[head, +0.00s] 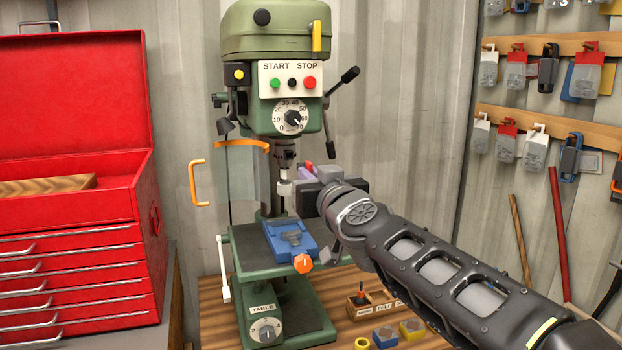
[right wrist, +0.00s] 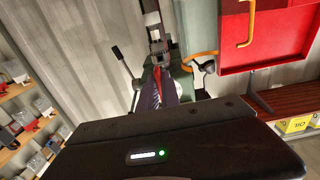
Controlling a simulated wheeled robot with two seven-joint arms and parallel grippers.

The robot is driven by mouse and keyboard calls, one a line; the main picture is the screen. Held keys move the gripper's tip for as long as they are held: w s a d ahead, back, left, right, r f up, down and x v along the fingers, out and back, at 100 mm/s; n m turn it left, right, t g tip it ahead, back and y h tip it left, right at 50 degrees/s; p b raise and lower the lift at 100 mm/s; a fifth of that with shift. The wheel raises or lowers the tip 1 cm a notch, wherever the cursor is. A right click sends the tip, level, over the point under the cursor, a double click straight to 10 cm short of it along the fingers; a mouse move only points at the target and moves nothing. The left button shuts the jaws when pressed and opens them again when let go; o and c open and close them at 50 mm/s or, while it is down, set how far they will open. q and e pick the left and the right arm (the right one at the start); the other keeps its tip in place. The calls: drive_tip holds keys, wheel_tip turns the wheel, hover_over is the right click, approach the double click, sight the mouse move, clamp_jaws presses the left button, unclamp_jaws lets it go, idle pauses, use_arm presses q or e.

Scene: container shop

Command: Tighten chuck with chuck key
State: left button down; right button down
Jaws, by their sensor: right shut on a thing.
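The green drill press (head: 277,65) stands in the middle of the head view. Its dark chuck (head: 285,153) hangs under the drill head, above the blue vise (head: 290,240). My right gripper (head: 300,188) is just right of and slightly below the chuck. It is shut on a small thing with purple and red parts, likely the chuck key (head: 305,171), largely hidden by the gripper. The purple and red parts also show in the right wrist view (right wrist: 172,90), beyond the black gripper body. I cannot tell whether the key touches the chuck. My left gripper is out of view.
The clear chuck guard (head: 242,174) with its orange edge is left of the chuck. A spoked feed lever (head: 348,75) sticks out at right. A red tool chest (head: 75,240) stands at left. A small wooden holder (head: 372,299) is on the bench below my right arm.

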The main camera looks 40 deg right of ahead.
drive_tip(key=x, duration=0.5)
drive_tip(key=shift+x, duration=1.1)
idle(0.3)
drive_tip(key=shift+p+x, duration=0.7)
drive_tip(key=shift+x, duration=0.2)
idle(1.4)
drive_tip(key=m, duration=0.3)
idle(0.4)
